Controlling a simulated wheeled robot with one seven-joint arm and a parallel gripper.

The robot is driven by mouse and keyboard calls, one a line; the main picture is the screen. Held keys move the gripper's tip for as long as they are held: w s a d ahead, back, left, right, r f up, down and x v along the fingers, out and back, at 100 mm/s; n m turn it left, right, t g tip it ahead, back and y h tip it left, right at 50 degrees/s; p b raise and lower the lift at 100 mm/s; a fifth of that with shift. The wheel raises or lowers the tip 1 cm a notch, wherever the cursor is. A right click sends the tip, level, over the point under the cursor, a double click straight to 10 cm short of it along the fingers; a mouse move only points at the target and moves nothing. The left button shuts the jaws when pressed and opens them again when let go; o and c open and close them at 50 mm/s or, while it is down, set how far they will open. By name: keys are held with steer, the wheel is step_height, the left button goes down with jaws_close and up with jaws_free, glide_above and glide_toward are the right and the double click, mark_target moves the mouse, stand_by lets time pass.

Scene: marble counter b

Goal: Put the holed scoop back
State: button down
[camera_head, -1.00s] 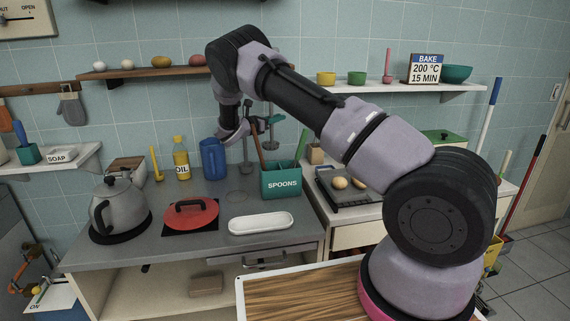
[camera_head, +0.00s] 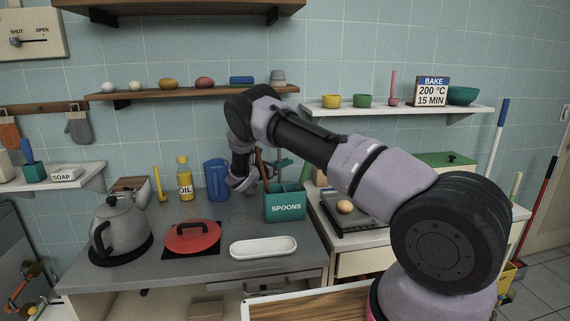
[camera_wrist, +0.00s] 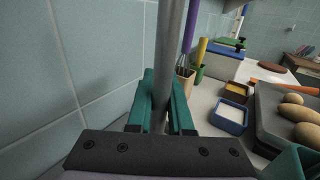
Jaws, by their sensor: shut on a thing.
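My gripper (camera_wrist: 161,105) has teal fingers and is shut on a thin grey metal shaft in the wrist view. I take this shaft to be part of the holed scoop (camera_wrist: 169,50); it stands nearly upright and runs out of the top of the picture. The scoop's holed part is not visible. In the head view my gripper (camera_head: 282,164) points right along the tiled wall, just above and behind the teal SPOONS holder (camera_head: 286,209). A brown handle and a green handle stand up from the holder. A corner of the holder shows in the wrist view (camera_wrist: 299,163).
A blue jug (camera_head: 216,180), an oil bottle (camera_head: 185,180) and a yellow utensil (camera_head: 159,184) stand left of the gripper. A red lid (camera_head: 192,237), kettle (camera_head: 119,237) and white dish (camera_head: 263,247) are in front. The wall is close on the left in the wrist view.

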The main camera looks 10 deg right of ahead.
steer(key=c, duration=0.8)
jaws_free()
steer(key=shift+f, duration=0.15)
steer(key=v, duration=1.2)
steer(key=shift+a, duration=0.1)
